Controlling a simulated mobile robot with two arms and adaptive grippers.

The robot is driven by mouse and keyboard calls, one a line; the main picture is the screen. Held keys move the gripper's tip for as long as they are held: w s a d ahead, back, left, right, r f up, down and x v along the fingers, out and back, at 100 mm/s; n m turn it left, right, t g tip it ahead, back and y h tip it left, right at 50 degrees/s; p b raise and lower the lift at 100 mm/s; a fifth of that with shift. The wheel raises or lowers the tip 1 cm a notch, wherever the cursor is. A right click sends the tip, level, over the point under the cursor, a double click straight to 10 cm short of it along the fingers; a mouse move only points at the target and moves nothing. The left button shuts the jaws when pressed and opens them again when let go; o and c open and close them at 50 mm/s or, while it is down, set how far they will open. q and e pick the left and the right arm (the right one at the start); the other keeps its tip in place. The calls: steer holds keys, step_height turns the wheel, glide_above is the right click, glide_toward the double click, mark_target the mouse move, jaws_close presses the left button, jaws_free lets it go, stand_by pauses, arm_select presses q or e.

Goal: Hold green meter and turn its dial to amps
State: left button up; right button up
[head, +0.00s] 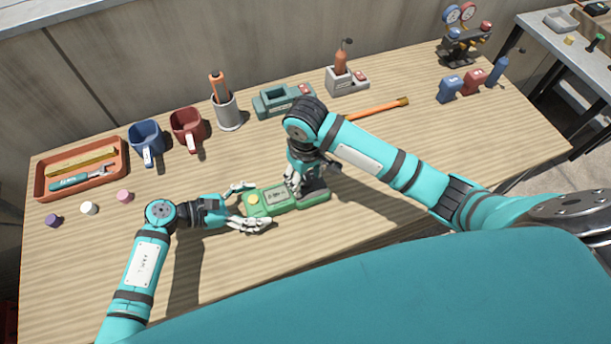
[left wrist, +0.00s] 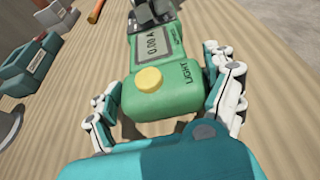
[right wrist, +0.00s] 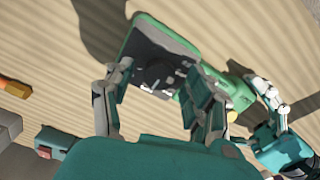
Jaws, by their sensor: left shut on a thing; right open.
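The green meter (head: 258,210) lies flat on the wooden table. It has a yellow button marked LIGHT (left wrist: 149,79) and a grey display (left wrist: 153,44) that appears to read 0.00 A. My left gripper (head: 252,204) is shut on the meter's button end, one finger on each side. My right gripper (head: 297,182) is over the meter's other end, pointing down. In the right wrist view its open fingers stand either side of the black dial (right wrist: 158,74), which has a pale mark. The dial's labels are not readable, and in the head view my right gripper hides the dial.
Behind stand a blue mug (head: 146,140), a red mug (head: 186,127), a grey cup (head: 227,111) and a dark green holder (head: 270,104). An orange tray (head: 122,152) is at the left. An orange stick (head: 378,109) lies behind my right arm.

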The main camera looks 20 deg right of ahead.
mark_target(306, 180)
step_height(306, 180, up, 12)
stand_by(0.4)
arm_select(q)
steer(key=o, duration=1.4)
steer(key=shift+v, duration=4.55)
steer(key=shift+f, duration=0.1)
arm_select(e)
steer(key=shift+r, duration=0.2)
